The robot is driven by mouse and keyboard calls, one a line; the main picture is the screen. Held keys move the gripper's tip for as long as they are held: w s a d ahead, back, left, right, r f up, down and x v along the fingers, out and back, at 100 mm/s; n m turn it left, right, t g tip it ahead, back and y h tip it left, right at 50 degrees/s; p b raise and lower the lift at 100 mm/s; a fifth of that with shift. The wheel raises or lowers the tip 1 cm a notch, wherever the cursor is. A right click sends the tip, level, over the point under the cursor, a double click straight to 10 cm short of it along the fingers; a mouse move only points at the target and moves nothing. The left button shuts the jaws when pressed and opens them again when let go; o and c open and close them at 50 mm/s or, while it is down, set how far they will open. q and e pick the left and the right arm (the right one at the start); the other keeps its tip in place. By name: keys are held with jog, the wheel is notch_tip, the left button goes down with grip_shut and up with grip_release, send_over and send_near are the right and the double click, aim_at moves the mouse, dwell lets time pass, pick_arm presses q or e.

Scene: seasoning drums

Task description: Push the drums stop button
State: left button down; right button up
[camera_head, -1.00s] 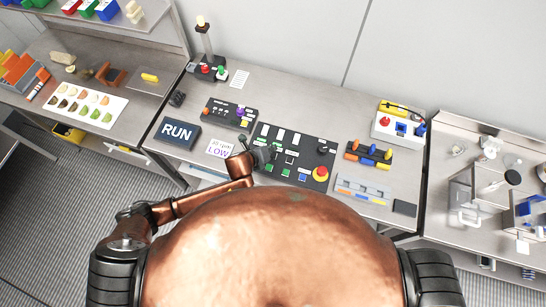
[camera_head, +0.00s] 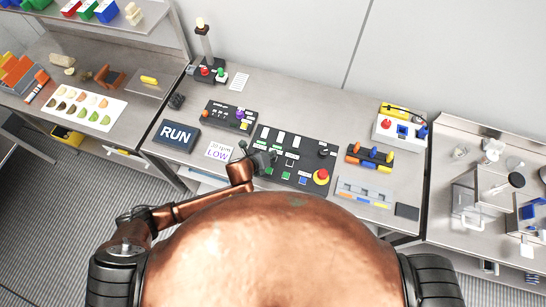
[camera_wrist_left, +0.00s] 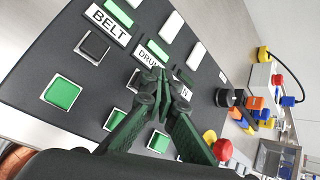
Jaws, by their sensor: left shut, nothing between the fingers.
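The black control panel (camera_head: 300,146) lies on the middle bench, with rows of labelled buttons. In the left wrist view, a label starting "DRUM" (camera_wrist_left: 147,56) sits right of the "BELT" label (camera_wrist_left: 109,22). A black button (camera_wrist_left: 94,46) and a green button (camera_wrist_left: 62,93) are below "BELT". Another green button (camera_wrist_left: 114,119) is in the drums column. My left gripper (camera_wrist_left: 160,80) is shut and empty, its fingertips over the area just below the drums label. They largely hide the button there; contact cannot be told. The gripper (camera_head: 266,158) shows over the panel's left part in the head view.
A red mushroom button (camera_head: 321,175) on a yellow base stands up at the panel's right. A RUN display (camera_head: 177,134), a "LOW" card (camera_head: 219,151) and a knob box (camera_head: 231,114) are to the left. A blue-and-orange rack (camera_head: 370,156) is to the right.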

aim_at(272, 159)
pick_arm(q)
jog(key=shift+f, duration=0.1)
dwell(0.7)
jog(key=shift+f, duration=0.3)
jog(key=shift+f, duration=0.5)
dwell(0.7)
jog(key=shift+r+p, duration=0.85)
jog(key=shift+r, duration=0.05)
notch_tip(272, 159, up, 3)
jog(key=p, duration=0.3)
jog(key=shift+r, duration=0.1)
jog(key=shift+r+p, duration=0.6)
jog(key=shift+r, duration=0.3)
